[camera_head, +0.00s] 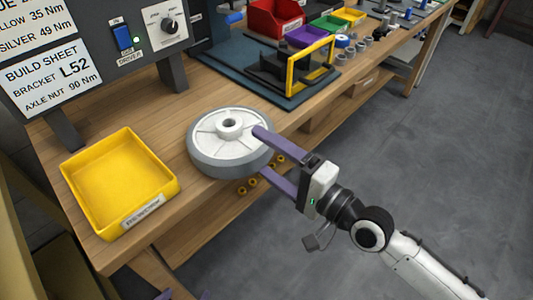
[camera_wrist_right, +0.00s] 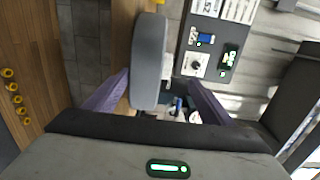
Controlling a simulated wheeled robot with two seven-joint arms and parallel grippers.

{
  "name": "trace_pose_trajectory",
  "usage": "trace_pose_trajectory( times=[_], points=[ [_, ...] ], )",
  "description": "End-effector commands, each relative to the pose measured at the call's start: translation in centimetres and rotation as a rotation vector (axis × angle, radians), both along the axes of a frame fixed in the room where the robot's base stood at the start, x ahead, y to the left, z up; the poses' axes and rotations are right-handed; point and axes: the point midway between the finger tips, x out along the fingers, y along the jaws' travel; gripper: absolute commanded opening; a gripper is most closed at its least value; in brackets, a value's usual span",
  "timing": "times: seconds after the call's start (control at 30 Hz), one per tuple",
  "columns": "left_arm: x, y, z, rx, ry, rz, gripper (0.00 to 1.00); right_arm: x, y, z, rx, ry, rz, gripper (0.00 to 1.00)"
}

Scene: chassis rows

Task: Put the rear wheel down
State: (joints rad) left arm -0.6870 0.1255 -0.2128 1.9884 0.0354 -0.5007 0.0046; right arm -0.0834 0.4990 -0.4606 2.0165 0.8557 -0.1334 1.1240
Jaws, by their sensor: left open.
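The rear wheel (camera_head: 205,158), white with a grey tread and raised hub, lies flat, hub up, at the workbench's front edge. Whether it fully rests on the wood is hard to tell. My right gripper (camera_head: 257,152) straddles its right rim, one purple finger above and one below; the lower tip is partly hidden. In the right wrist view the wheel (camera_wrist_right: 149,65) is edge-on between the fingers, with a visible gap on the hub side. My left gripper (camera_head: 184,295) shows only as open purple fingertips at the bottom edge, empty and apart from the wheel.
A yellow tray (camera_head: 168,190) stands left of the wheel. Behind are a dark mat with a yellow-framed fixture (camera_head: 290,75), coloured bins and the driver panel (camera_head: 160,25). Several yellow rings lie below the bench edge. Bare wood shows between tray and panel.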

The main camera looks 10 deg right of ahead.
Motion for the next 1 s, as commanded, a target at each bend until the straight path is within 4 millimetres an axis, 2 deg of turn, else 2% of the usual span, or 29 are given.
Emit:
trace_pose_trajectory(
  times=[0.03, 0.13, 0.47, 0.8, 1.0],
  points=[
    [0.0, 0.0, 0.0, 0.000, -0.001, 0.000, 0.67, 0.1, 0.0, 0.4, 0.005, -0.008, -0.002, 0.83],
    [0.1, 0.0, 0.1, 0.000, -0.002, -0.001, 0.67, 0.1, 0.0, 0.3, 0.004, -0.007, -0.002, 1.00],
    [0.2, 0.0, 0.0, 0.001, -0.003, -0.001, 0.67, -0.5, -0.4, 0.1, 0.001, -0.003, -0.001, 1.00],
    [0.2, 0.0, -0.5, 0.002, -0.003, -0.004, 0.67, -5.5, -4.2, -0.2, -0.004, 0.000, 0.001, 1.00],
    [0.4, -0.1, -0.3, 0.001, -0.010, -0.005, 0.67, -7.5, -5.8, 0.0, 0.000, -0.004, 0.000, 1.00]
  ],
)
